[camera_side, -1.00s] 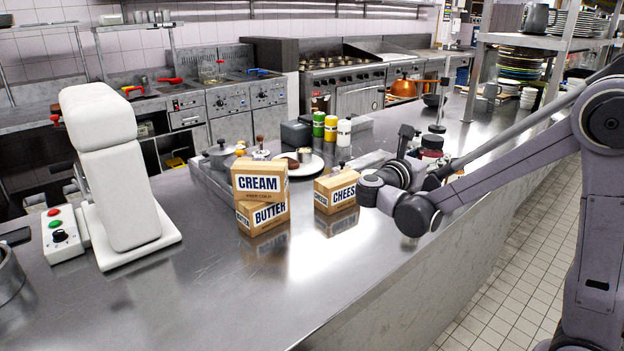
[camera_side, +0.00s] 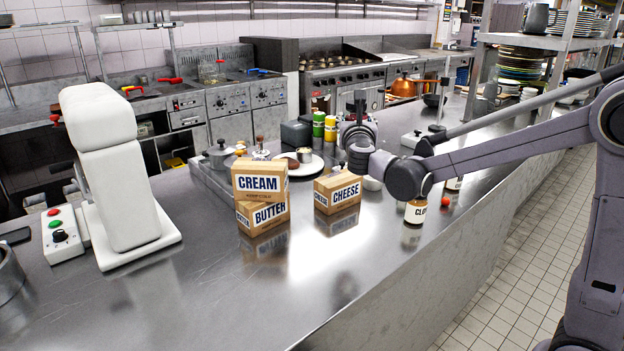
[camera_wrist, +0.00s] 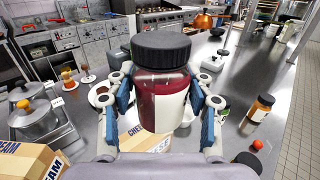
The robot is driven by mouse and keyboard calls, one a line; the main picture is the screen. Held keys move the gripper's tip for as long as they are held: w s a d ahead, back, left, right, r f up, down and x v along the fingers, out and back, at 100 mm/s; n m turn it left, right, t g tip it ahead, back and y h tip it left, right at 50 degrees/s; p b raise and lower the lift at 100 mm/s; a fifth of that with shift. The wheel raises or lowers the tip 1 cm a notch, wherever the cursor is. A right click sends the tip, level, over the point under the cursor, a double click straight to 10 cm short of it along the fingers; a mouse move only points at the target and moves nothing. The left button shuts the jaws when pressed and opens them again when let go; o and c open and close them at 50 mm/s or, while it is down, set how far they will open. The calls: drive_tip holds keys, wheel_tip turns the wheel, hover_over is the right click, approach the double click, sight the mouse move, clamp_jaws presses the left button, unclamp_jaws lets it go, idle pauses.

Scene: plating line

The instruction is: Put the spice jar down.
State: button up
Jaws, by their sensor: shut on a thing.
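My gripper (camera_wrist: 160,112) is shut on a spice jar (camera_wrist: 160,85) with a black lid, dark red contents and a pale label. The fingers press on both sides of the jar, which is upright in the wrist view. In the side view my gripper (camera_side: 358,108) is above the counter, behind the cheese box; the held jar is not clearly visible there.
A cheese box (camera_side: 337,191) and stacked cream and butter boxes (camera_side: 259,182) stand in front. A plate (camera_side: 312,169) and green and yellow jars (camera_side: 318,124) are behind. A labelled jar (camera_side: 415,212) and a small red ball (camera_side: 445,200) stand right. The front counter is clear.

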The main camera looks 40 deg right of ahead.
drive_tip(key=w+a+n+t+y, duration=0.1)
drive_tip(key=w+a+n+y, duration=0.25)
drive_tip(key=a+y, duration=0.3)
drive_tip(key=w+a+n+t+y, duration=0.2)
drive_tip(key=w+a+n+y, duration=0.1)
drive_tip(key=a+n+y, duration=0.4)
drive_tip(key=w+a+n+t+y, duration=0.1)
drive_tip(key=w+a+n+y, duration=0.15)
drive_tip(key=a+y, duration=0.45)
drive_tip(key=s+a+n+g+y, duration=0.6)
drive_tip(key=a+n+g+y, duration=0.1)
drive_tip(key=a, duration=0.6)
wheel_tip(320, 180, down, 11)
drive_tip(key=shift+n+g+y, duration=0.3)
drive_tip(key=shift+y, duration=0.05)
drive_tip(key=a+f, duration=0.2)
drive_tip(key=a, duration=0.2)
drive_tip(key=a+f, duration=0.2)
drive_tip(key=a, duration=0.2)
drive_tip(key=a+f, duration=0.3)
drive_tip(key=a, duration=0.1)
drive_tip(key=shift+s+f, duration=0.1)
drive_tip(key=shift+f, duration=2)
drive_tip(key=shift+f, duration=0.1)
drive_tip(key=o, duration=1.3)
drive_tip(key=shift+o, duration=0.2)
